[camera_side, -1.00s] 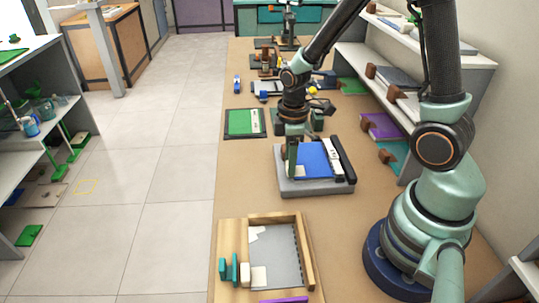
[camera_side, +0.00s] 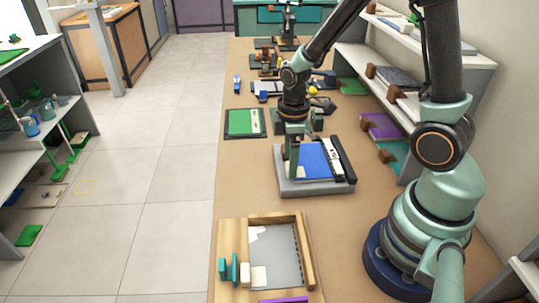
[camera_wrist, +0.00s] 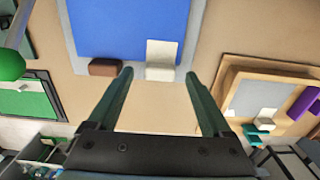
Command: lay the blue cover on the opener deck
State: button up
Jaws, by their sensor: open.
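The blue cover (camera_side: 314,160) lies flat on a grey deck (camera_side: 312,188) on the bench, which I take for the opener deck; a black bar with a white strip (camera_side: 335,160) runs along its right side. In the wrist view the blue cover (camera_wrist: 130,25) fills the top, with a white tab (camera_wrist: 160,50) at its near edge and a brown block (camera_wrist: 104,67) beside the tab on the deck's edge (camera_wrist: 70,35). In the side view one finger hides part of the cover's left edge.
A wooden tray (camera_side: 305,245) with a grey floor and small blocks stands nearer the camera. A green board (camera_side: 245,122) lies left of the deck. Shelves with folders (camera_side: 385,127) line the right. Bare bench separates deck and tray.

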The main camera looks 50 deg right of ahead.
jog(key=s+a+r+m+t, duration=0.1)
jog(key=r+m, duration=0.3)
jog(key=r, duration=0.5)
jog(key=s+a+r+m+t, duration=0.2)
jog(key=r+m+t, duration=0.2)
jog(key=r, duration=0.6)
jog(key=shift+s+r+m+t, duration=0.15)
jog(key=shift+s+m+t, duration=0.15)
jog(key=shift+s+m, duration=0.15)
jog(key=shift+o, duration=1.3)
jog(key=w+d+m+g, duration=0.2)
jog(key=d+m+g, duration=0.4)
jog(key=d+m, duration=0.4)
notch_tip(320, 180, down, 10)
jog(key=d, duration=0.1)
jog(key=shift+d+n, duration=0.15)
jog(key=shift+n, duration=0.3)
